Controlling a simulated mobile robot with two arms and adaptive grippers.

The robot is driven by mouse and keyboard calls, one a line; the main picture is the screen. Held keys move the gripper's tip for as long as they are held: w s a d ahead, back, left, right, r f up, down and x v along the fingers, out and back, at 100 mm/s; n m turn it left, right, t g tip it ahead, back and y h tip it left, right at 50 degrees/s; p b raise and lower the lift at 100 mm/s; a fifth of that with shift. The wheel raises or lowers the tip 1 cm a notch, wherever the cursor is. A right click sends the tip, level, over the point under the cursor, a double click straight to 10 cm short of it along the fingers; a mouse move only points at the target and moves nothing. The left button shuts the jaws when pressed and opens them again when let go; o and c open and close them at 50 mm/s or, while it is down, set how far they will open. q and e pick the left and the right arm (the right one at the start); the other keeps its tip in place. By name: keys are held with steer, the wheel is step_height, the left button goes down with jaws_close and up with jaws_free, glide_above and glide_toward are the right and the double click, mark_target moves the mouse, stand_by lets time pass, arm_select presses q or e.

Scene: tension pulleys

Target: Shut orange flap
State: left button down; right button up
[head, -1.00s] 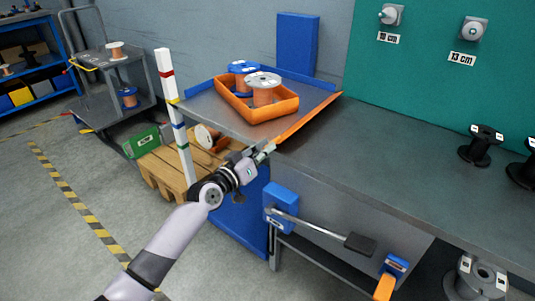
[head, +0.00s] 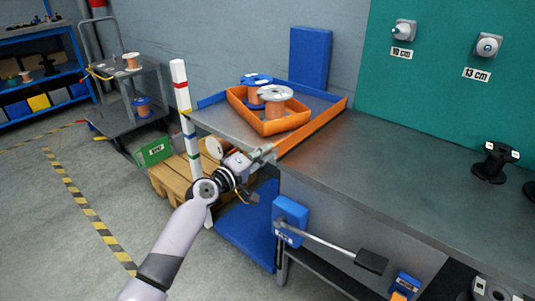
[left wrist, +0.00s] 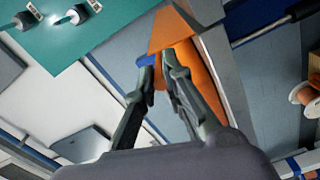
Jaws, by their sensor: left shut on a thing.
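The orange flap (head: 312,132) is a long strip along the right edge of the grey metal tray surface (head: 225,123), beside the workbench. It stands up like a low wall. My left gripper (head: 265,153) is at the flap's near end, shut on it. In the left wrist view the fingers (left wrist: 158,68) close at the orange flap (left wrist: 205,80), which runs behind them; the exact contact is partly hidden by the fingers. My right gripper is not in view.
An orange bin (head: 268,122) with spools stands on the tray surface. A striped white post (head: 181,90) rises left of my arm. A blue box with a lever (head: 330,245) is on the bench front. The grey benchtop (head: 390,165) beside the flap is clear.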

arm_select(q)
steer(key=shift+w+a+n, duration=0.15)
steer(key=shift+a+n, duration=0.1)
steer(key=shift+n, duration=0.35)
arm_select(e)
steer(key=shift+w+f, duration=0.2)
arm_select(q)
steer(key=shift+f, duration=0.1)
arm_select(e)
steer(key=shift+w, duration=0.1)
arm_select(q)
steer(key=c, duration=1.9)
jaws_free()
steer(key=shift+a, duration=0.1)
steer(key=shift+o, duration=1.2)
steer(key=v, duration=1.2)
steer(key=shift+f, duration=0.15)
